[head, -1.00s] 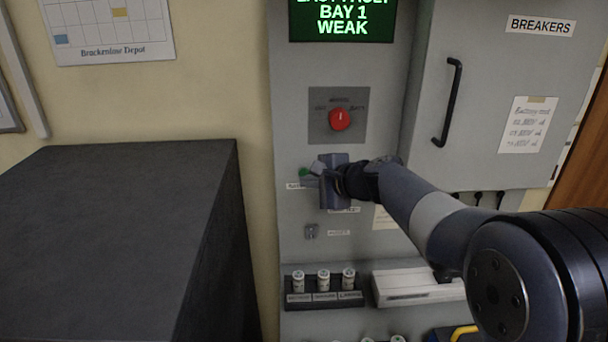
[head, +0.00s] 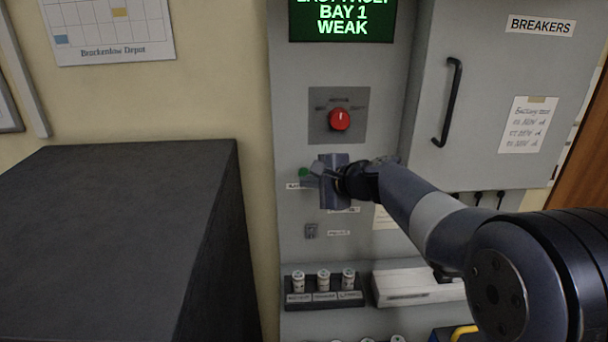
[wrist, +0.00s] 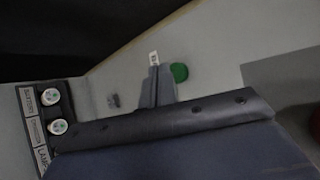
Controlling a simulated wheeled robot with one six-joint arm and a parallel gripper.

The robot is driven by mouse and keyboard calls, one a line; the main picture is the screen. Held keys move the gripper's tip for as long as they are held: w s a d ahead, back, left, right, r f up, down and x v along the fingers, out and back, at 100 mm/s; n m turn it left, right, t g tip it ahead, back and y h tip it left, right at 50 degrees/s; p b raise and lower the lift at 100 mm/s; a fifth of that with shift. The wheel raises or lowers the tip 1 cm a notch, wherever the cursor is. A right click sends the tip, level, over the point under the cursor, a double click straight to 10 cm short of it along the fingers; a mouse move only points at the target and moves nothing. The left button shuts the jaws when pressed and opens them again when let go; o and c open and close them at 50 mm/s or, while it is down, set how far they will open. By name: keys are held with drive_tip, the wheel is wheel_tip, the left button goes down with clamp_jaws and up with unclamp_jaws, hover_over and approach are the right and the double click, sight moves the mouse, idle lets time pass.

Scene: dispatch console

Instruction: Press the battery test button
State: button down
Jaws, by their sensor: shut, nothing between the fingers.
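A green button (head: 303,172) sits on the grey console panel, with a partly covered label just below it. The button also shows in the wrist view (wrist: 179,72), beside my fingers. My gripper (head: 308,181) is shut and empty, with its fingertips pointing left near the button and its label. In the wrist view the closed fingers (wrist: 155,86) lie just left of the button, and a small white label shows at their tips. The fingers look apart from the button, but I cannot tell the exact gap to the panel.
A small switch (head: 311,230) is below. Several white-capped cylinders stand in a dark rack (head: 325,305). A breaker cabinet (head: 490,90) is right; a dark cabinet (head: 120,230) is left.

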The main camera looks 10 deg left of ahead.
drive_tip(key=shift+w, duration=0.15)
drive_tip(key=shift+w+a, duration=0.1)
drive_tip(key=shift+w, duration=0.15)
drive_tip(key=shift+w+a, duration=0.1)
drive_tip(key=shift+w, duration=0.3)
idle(0.8)
drive_tip(key=shift+s, duration=0.1)
drive_tip(key=shift+s+d+b, duration=0.2)
drive_tip(key=shift+s+b, duration=0.15)
drive_tip(key=shift+s, duration=0.35)
drive_tip(key=shift+s, duration=0.1)
drive_tip(key=shift+s+d+b, duration=0.2)
drive_tip(key=shift+s+b, duration=0.15)
drive_tip(key=shift+s, duration=0.4)
drive_tip(key=shift+s+d+b, duration=0.25)
drive_tip(key=shift+s+b, duration=0.05)
drive_tip(key=shift+s, duration=0.5)
drive_tip(key=shift+s+d+b, duration=0.2)
drive_tip(key=shift+s+b, duration=0.15)
drive_tip(key=shift+s, duration=0.4)
idle(3.2)
